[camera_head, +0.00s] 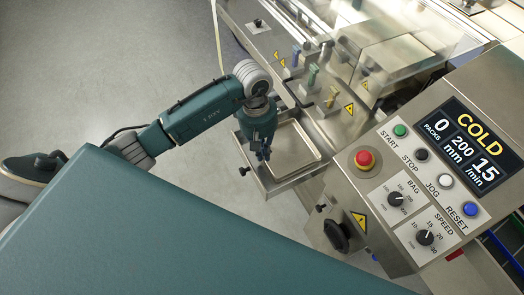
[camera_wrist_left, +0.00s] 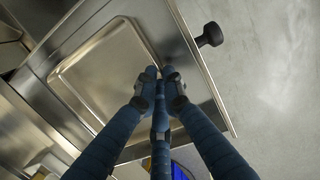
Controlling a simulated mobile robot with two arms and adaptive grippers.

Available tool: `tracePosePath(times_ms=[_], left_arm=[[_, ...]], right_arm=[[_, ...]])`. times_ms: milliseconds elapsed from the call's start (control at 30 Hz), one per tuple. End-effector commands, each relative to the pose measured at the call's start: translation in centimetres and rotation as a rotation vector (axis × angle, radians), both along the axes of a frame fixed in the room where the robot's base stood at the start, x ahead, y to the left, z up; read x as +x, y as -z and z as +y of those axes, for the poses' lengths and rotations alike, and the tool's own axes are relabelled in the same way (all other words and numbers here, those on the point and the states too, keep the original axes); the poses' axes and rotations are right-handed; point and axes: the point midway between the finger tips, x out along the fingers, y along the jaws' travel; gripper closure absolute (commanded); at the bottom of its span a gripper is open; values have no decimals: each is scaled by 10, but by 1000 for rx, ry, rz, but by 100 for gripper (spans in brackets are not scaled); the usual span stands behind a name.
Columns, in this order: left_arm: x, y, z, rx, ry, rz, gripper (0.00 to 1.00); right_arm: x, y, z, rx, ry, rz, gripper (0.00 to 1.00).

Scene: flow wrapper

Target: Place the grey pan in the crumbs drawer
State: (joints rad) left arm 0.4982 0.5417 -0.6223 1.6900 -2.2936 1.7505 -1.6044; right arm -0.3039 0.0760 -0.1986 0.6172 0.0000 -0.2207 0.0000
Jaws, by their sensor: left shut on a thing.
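The grey pan (camera_head: 297,148) is a shallow metal tray with rounded corners. It lies within the outline of the pulled-out crumbs drawer (camera_head: 277,188), low on the machine's front; I cannot tell whether it rests fully on the drawer floor. My left gripper (camera_head: 264,152) points down at the pan's near-left edge. In the left wrist view the fingers (camera_wrist_left: 160,78) are closed together on the rim of the pan (camera_wrist_left: 105,65), beside the drawer's front wall (camera_wrist_left: 196,68). The fingers hide part of that rim. My right gripper is not in view.
A black drawer knob (camera_wrist_left: 210,35) sticks out in front of the drawer. A control panel with a red stop button (camera_head: 365,158) stands to the right. Clear guards (camera_head: 390,45) and small coloured handles (camera_head: 312,75) are behind. The floor (camera_head: 110,60) at left is clear.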

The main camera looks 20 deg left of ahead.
Motion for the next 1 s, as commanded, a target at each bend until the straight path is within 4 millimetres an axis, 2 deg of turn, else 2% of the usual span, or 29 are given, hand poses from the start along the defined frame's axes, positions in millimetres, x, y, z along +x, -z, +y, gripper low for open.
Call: tracePosePath(times_ms=[133,333,400,433,467,833,1000], left_arm=[[1,-2,0,0,0,-4,100],[2,2,0,-1,-2,-4,100],[1,1,0,0,-1,-1,81],[1,1,1,0,-1,-1,75],[1,1,0,0,-1,-1,74],[1,-4,1,0,-1,-3,74],[4,-30,5,2,-1,-8,74]], right_arm=[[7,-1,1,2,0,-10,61],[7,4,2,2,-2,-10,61],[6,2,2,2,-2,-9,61],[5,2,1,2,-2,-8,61],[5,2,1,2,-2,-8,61],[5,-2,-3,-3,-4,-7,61],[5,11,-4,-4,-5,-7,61]])
